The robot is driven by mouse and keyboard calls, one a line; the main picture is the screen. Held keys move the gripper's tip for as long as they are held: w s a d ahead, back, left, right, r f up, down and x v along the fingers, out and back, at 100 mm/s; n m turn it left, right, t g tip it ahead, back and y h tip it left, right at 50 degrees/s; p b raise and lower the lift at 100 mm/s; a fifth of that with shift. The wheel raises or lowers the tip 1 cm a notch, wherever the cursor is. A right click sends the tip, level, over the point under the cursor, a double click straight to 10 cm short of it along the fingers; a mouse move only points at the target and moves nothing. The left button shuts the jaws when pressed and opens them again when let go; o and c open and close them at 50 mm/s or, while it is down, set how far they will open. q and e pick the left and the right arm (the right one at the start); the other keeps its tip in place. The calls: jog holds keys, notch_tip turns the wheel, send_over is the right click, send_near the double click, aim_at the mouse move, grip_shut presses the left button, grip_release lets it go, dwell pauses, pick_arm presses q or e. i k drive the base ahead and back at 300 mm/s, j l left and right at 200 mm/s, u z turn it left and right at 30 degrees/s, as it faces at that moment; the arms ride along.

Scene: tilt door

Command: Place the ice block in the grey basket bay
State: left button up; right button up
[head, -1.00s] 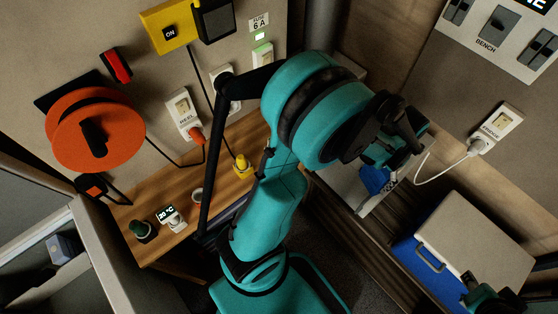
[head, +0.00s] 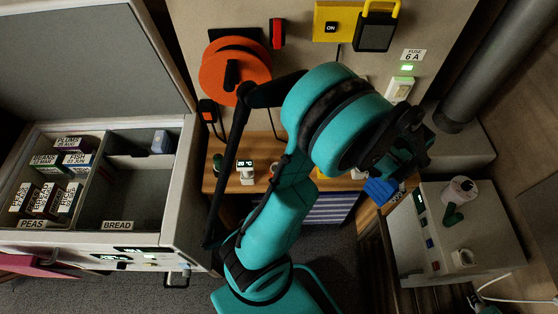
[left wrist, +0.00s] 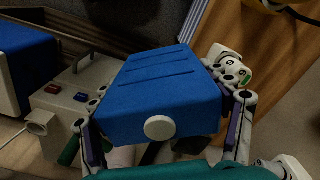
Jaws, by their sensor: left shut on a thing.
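The ice block is a blue slab with a white round cap (left wrist: 158,128) in the left wrist view, and its blue end (head: 380,190) shows in the head view. My left gripper (head: 402,160) is shut on it, with a finger along each side, and holds it up right of the bench. The open chest freezer stands at the left of the head view. Its right-hand grey bay (head: 115,190), marked BREAD, has a bare floor.
Several labelled food boxes (head: 75,160) fill the freezer's left part, and its lid (head: 95,50) stands raised. An orange cable reel (head: 235,72) hangs on the wall.

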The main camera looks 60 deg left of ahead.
aim_at(149, 208)
jog(key=u, duration=0.45)
jog(key=l+u, duration=0.15)
jog(key=u, duration=0.25)
jog(key=l+u, duration=0.1)
jog(key=u, duration=0.35)
jog(key=l+u, duration=0.1)
jog(key=u, duration=0.3)
jog(key=l+u, duration=0.1)
jog(key=u, duration=0.35)
jog(key=i+j+u, duration=0.1)
jog(key=u, duration=0.4)
jog(key=i+j, duration=0.2)
jog(key=i, duration=0.1)
